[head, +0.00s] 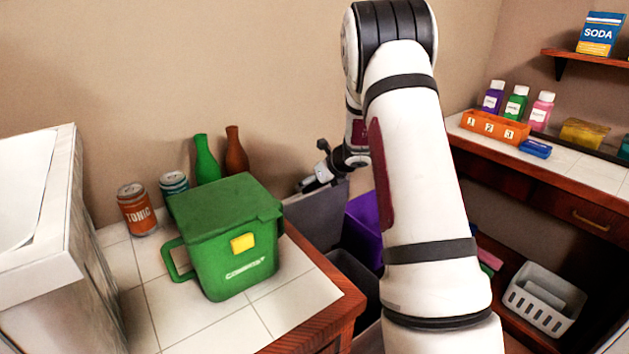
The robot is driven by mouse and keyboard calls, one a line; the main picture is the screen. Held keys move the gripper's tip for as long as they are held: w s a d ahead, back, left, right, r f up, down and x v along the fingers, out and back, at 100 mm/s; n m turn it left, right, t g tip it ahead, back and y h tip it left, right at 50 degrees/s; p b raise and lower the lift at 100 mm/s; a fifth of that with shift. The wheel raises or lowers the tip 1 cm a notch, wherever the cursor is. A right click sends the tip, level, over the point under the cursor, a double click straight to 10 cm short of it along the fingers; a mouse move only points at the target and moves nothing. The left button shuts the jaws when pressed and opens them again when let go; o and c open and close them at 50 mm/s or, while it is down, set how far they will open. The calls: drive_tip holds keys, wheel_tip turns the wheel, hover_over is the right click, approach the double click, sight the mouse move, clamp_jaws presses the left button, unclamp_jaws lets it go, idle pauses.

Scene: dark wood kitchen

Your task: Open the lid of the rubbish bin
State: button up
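A grey panel (318,214) stands upright beyond the counter's right edge, behind a dark grey bin (352,282). It may be the rubbish bin's raised lid or the wall of another bin; I cannot tell which. My gripper (314,170) is at the panel's top edge, reaching left from behind my arm. It is small and seen from the side, so its opening and any contact with the panel are unclear. My arm and the counter hide much of the bins. A green compost caddy (228,240) with its lid down stands on the counter.
A purple bin (364,230) stands beside the grey ones. An orange tonic can (138,210), another can (174,184) and two bottles (206,160) stand behind the caddy. A white basket (543,299) sits on a low shelf at right. The counter's front tiles are clear.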

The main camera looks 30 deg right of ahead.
drive_tip(key=shift+f, duration=0.1)
idle(0.3)
drive_tip(key=shift+s+r, duration=0.3)
drive_tip(key=shift+r, duration=0.1)
drive_tip(key=v, duration=1.1)
